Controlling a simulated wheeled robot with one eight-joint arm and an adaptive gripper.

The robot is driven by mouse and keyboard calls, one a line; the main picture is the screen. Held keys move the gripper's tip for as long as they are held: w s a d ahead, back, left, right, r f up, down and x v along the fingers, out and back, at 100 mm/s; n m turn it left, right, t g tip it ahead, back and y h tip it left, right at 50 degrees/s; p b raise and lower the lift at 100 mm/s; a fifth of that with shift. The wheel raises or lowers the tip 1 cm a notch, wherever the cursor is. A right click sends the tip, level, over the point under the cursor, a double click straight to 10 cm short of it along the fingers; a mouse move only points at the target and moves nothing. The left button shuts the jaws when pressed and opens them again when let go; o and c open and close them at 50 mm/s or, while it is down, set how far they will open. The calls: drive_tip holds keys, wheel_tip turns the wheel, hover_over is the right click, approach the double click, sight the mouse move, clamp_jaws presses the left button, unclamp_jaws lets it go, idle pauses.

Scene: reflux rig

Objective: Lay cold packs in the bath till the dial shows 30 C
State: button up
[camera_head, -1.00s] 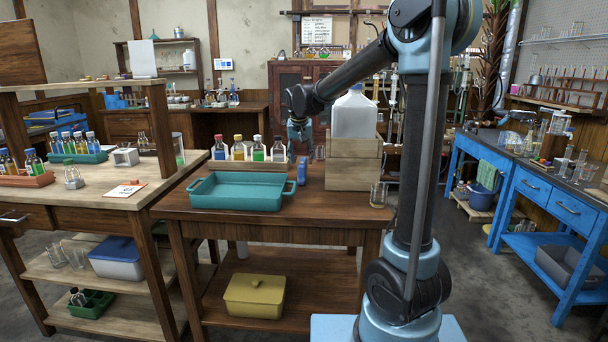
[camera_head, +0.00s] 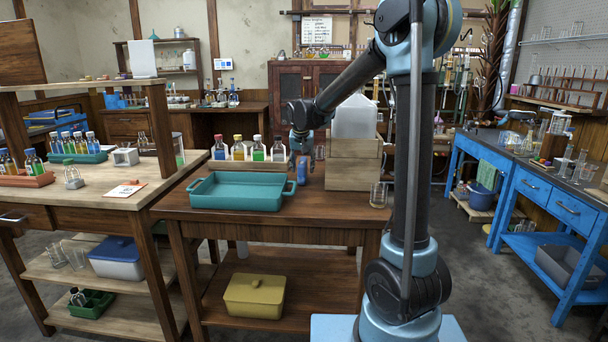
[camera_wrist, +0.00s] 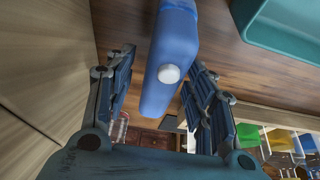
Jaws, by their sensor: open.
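A blue cold pack (camera_head: 302,172) stands on the middle table, just right of the teal bath (camera_head: 235,201). In the wrist view the pack (camera_wrist: 172,45) shows its white round cap and lies between the two fingers. My gripper (camera_head: 303,148) is above and behind the pack, with its fingers (camera_wrist: 148,78) spread on either side. I see a gap on each side, so it is not gripped. The bath's corner (camera_wrist: 285,35) shows at the upper right of the wrist view. I cannot make out a dial reading.
A wooden crate (camera_head: 352,174) with a white jug (camera_head: 354,118) stands close right of my gripper. A row of bottles with coloured contents (camera_head: 240,148) stands behind the bath. A small glass vessel (camera_head: 378,194) is near the table's right edge. The table front is clear.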

drive_tip(key=shift+f, duration=0.2)
idle(0.3)
clamp_jaws()
